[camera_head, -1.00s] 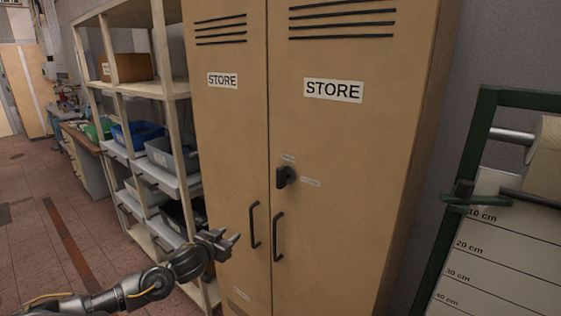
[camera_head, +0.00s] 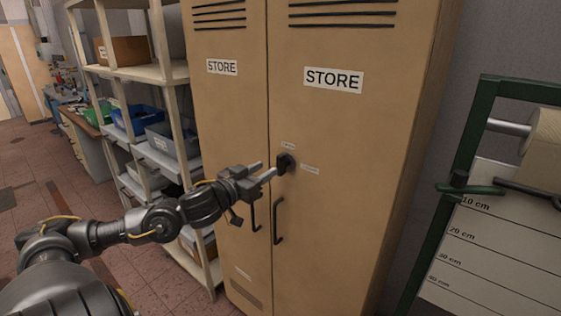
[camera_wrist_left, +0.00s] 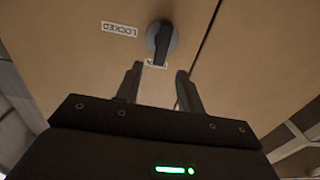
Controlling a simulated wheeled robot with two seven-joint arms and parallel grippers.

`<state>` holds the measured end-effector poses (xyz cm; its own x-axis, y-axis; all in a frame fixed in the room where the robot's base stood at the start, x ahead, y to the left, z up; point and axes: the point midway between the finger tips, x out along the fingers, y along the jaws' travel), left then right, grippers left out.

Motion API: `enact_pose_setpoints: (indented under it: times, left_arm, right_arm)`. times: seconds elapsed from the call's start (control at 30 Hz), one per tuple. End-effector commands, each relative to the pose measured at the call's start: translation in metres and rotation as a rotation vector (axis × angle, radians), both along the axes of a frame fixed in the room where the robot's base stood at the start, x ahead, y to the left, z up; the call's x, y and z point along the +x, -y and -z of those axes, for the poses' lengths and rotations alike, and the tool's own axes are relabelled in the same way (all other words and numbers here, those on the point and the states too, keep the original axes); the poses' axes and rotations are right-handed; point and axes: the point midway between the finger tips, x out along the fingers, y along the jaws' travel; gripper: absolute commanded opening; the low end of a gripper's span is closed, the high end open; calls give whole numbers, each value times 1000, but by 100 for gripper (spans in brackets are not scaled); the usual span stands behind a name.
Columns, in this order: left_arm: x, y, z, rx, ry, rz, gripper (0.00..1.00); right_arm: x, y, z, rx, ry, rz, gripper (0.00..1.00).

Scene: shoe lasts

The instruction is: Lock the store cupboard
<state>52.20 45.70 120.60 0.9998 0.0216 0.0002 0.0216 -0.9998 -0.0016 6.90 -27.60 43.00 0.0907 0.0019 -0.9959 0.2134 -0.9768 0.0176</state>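The tan store cupboard (camera_head: 350,130) has two closed doors, each with a STORE label. A dark round lock knob (camera_head: 285,163) sits on the right door near the seam, with one small label above it and one to its right. In the left wrist view the knob (camera_wrist_left: 161,42) has a raised bar pointing at a partly hidden label (camera_wrist_left: 155,63). The LOCKED label (camera_wrist_left: 119,29) lies to its side, upside down. My left gripper (camera_head: 268,169) is open, its fingers just short of the knob with nothing between them. My right gripper is not in view.
Two dark door handles, one (camera_head: 278,221) on the right door, stand out below the knob. A shelf rack (camera_head: 170,75) with bins stands left of the cupboard. A green-framed stand (camera_head: 478,130) with a paper roll is at the right.

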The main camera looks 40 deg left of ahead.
Motion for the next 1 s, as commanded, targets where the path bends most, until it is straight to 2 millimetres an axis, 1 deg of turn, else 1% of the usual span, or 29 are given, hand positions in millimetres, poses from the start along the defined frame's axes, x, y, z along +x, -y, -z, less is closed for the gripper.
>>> enact_pose_setpoints:
  times: [0.03, 0.4, 0.6, 0.77, 1.0]
  left_arm:
    - [6, -1, -3, -3, 5, -3, 38]
    - [52, -2, -3, -4, 4, -2, 38]
    - [72, -2, -2, -3, 2, -2, 38]
    - [78, -2, -1, -2, 1, 0, 38]
    - [79, -2, 0, -1, 0, 0, 38]
  right_arm:
    - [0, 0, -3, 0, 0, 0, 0]
    - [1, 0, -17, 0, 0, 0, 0]
    - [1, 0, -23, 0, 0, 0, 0]
    - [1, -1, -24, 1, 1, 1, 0]
    - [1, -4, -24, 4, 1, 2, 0]
